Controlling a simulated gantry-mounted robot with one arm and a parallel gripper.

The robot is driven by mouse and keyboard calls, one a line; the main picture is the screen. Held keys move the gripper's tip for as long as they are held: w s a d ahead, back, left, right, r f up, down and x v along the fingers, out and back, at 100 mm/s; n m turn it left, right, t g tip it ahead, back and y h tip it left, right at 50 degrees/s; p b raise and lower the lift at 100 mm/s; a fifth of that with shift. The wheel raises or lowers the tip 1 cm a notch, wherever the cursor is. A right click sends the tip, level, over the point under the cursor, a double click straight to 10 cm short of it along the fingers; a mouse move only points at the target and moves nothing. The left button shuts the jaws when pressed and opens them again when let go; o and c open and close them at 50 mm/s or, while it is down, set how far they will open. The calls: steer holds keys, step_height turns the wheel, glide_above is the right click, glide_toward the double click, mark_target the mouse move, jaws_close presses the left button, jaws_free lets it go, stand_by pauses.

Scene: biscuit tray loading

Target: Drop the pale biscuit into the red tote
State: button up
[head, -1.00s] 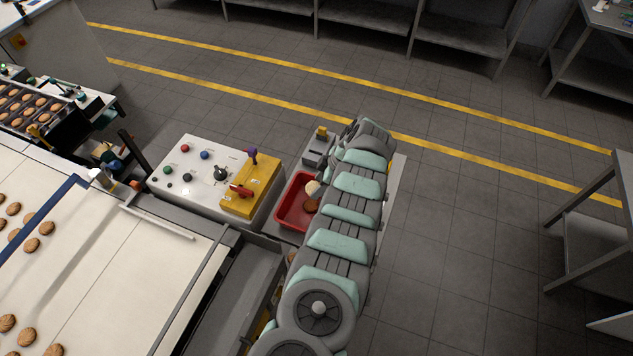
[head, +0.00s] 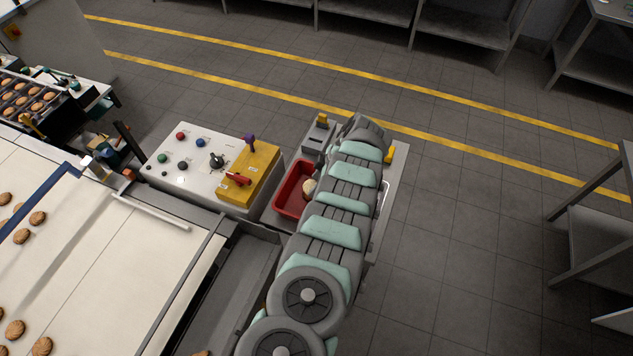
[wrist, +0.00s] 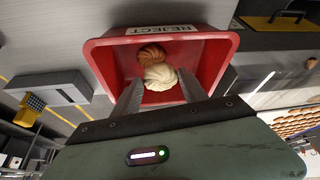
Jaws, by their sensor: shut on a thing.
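The red tote (head: 289,196) stands beside the control box in the head view. It fills the upper middle of the wrist view (wrist: 98,62) and has a REJECT label. My gripper (wrist: 160,82) is shut on the pale biscuit (wrist: 160,75), holding it over the tote's opening. The pale biscuit also shows in the head view (head: 309,186) at the tote's right side. A brown biscuit (wrist: 152,53) lies in the tote, partly covered by the pale one in the wrist view. My arm hides the gripper in the head view.
A control box (head: 190,165) with knobs and a yellow panel (head: 252,172) stands left of the tote. A small grey device with a yellow top (head: 320,125) stands behind it. The pale conveyor (head: 110,270) carries several brown biscuits at left.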

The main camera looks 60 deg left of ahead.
steer(key=o, duration=0.9)
steer(key=shift+p+v, duration=0.65)
steer(key=shift+v, duration=4.8)
